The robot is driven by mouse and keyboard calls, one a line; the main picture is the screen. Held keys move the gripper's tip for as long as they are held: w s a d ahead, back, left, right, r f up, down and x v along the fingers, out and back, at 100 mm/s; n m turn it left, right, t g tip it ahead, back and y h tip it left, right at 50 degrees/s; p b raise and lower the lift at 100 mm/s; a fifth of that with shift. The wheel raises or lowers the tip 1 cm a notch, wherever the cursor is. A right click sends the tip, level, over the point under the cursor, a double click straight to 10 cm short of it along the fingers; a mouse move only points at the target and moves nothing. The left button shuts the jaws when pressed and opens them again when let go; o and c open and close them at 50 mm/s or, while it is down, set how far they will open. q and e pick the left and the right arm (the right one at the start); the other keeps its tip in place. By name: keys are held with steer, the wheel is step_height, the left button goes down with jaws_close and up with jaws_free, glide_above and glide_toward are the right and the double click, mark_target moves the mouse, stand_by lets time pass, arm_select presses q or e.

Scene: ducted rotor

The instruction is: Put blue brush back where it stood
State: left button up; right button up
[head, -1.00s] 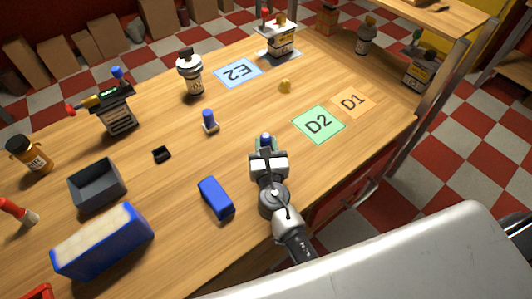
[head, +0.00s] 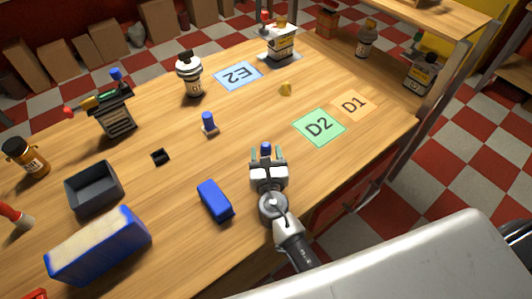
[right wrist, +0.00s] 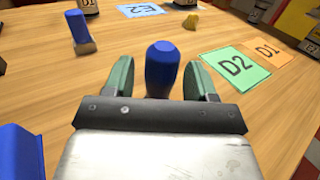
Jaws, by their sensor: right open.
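A blue brush handle (head: 266,149) stands between the fingers of my right gripper (head: 267,156), near the front of the wooden table. In the right wrist view the rounded blue handle (right wrist: 162,66) rises upright between the two green fingers (right wrist: 161,82), with a gap on each side. The right gripper is open; the lower end of the handle is hidden behind the gripper body. A second blue-handled brush (head: 208,121) stands apart, further back and left, on a small pale base. My left gripper is not in view.
A blue block (head: 214,201) lies left of my right gripper. A grey tray (head: 94,187) and a large blue-and-cream block (head: 99,245) are further left. The green D2 card (head: 319,127), orange D1 card (head: 354,103) and blue E2 card (head: 238,75) are bare.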

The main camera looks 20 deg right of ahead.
steer(key=shift+r, duration=0.25)
steer(key=b+v, duration=0.1)
steer(key=v, duration=1)
steer(key=shift+s+f+b, duration=0.2)
steer(key=shift+s+b, duration=0.1)
steer(key=shift+b, duration=0.1)
steer(key=shift+s+a+r, duration=0.1)
steer(key=shift+s, duration=0.15)
